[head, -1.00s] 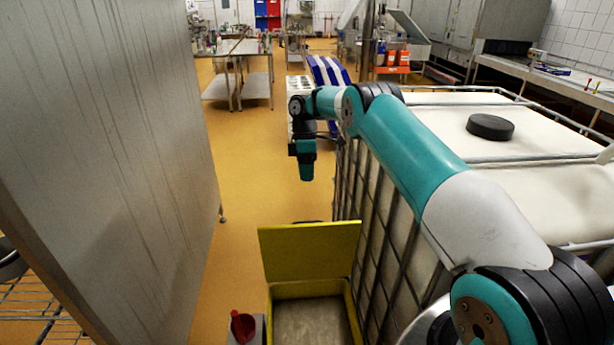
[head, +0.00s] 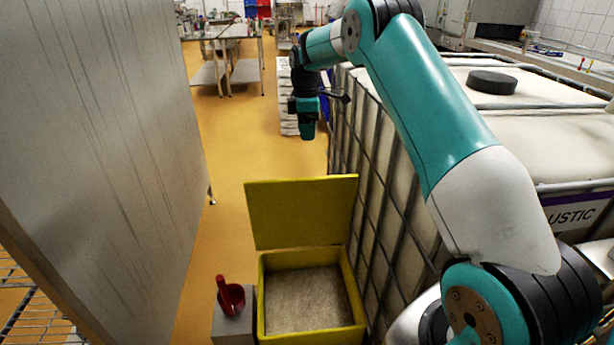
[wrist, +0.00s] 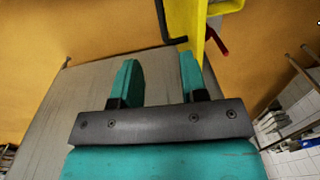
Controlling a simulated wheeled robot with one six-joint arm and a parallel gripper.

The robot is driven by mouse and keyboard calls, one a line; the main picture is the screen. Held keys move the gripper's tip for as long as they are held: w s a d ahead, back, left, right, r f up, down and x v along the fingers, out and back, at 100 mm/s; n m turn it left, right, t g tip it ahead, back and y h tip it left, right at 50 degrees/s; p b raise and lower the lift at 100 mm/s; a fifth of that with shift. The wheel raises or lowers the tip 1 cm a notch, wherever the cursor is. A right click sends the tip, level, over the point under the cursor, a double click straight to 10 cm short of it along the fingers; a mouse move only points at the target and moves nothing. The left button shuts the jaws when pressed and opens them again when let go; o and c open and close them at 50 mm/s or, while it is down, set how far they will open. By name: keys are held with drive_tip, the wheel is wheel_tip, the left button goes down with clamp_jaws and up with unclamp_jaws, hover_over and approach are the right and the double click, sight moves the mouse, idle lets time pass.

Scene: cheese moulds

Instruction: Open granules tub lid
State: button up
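The yellow granules tub (head: 354,305) stands on the floor at bottom centre in the head view. Its lid (head: 300,212) stands up, hinged at the far edge, and the tub is open. Pale granules (head: 305,298) show inside. My gripper (head: 307,136) hangs above and beyond the lid, apart from it in the head view. In the wrist view my gripper (wrist: 160,60) has its two teal fingers spread with nothing between them. Part of the yellow tub or lid (wrist: 184,18) shows beyond the right finger.
A red scoop (head: 230,295) sits on a grey block (head: 234,322) left of the tub. A caged white tank (head: 390,200) stands close on the right, with a black cap (head: 492,82) on top. A tall metal panel (head: 95,150) is on the left. Orange floor (head: 225,150) is free between.

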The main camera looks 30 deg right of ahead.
drive_tip(key=f+p, duration=0.1)
drive_tip(key=f, duration=0.3)
drive_tip(key=f+p, duration=0.1)
drive_tip(key=f, duration=0.4)
drive_tip(key=f+p, duration=0.1)
drive_tip(key=f, duration=0.4)
drive_tip(key=shift+s+a, duration=0.2)
drive_tip(key=shift+s, duration=0.2)
drive_tip(key=shift+c, duration=0.5)
clamp_jaws()
